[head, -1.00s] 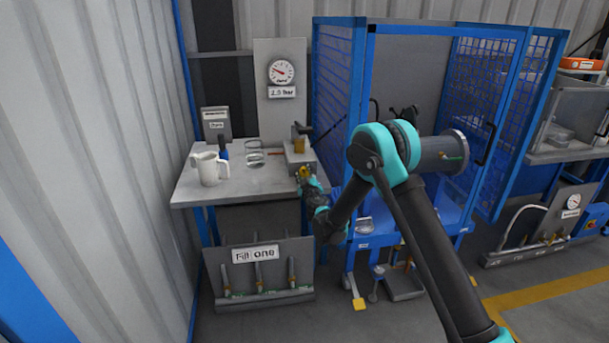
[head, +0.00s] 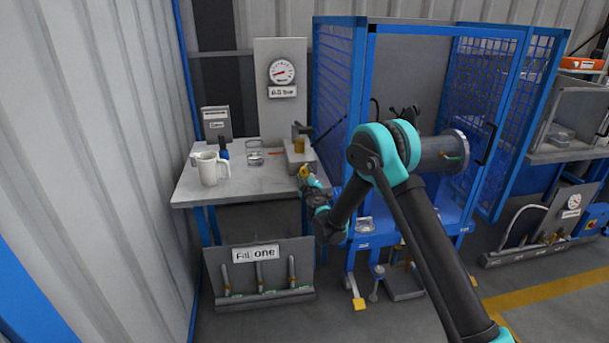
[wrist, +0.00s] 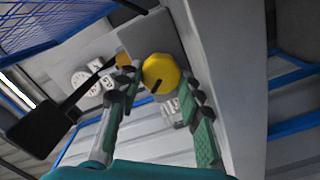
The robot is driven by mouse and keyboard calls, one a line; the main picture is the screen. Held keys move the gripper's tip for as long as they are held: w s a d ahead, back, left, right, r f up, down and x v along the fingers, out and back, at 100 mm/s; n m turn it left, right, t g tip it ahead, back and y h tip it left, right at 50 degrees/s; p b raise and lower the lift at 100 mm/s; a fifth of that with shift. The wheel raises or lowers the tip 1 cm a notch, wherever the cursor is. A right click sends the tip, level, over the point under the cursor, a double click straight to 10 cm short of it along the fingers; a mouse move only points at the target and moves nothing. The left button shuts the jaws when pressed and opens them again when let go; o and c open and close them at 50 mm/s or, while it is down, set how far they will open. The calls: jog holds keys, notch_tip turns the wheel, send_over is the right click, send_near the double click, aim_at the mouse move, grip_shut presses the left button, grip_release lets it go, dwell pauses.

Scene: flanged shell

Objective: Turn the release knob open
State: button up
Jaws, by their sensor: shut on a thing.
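The yellow release knob (wrist: 160,70) sits on the front of a grey block (head: 299,158) at the right end of the bench, with a dark pointer mark on its face. My gripper (wrist: 158,82) has a finger on each side of the knob and is shut on it. In the head view my gripper (head: 307,178) reaches the block from the front right, and the knob is small there. A brass fitting (head: 299,145) with a dark lever stands on top of the block.
A gauge (head: 281,72) with a pressure label stands behind the bench (head: 195,192). A white jug (head: 209,168) and glass (head: 254,154) stand left of the block. A blue mesh cage (head: 338,75) is close on the right. The "Fill one" panel (head: 258,270) stands below.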

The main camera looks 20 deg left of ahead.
jog(key=o, duration=1.2)
jog(key=shift+s, duration=0.1)
jog(key=shift+c, duration=0.2)
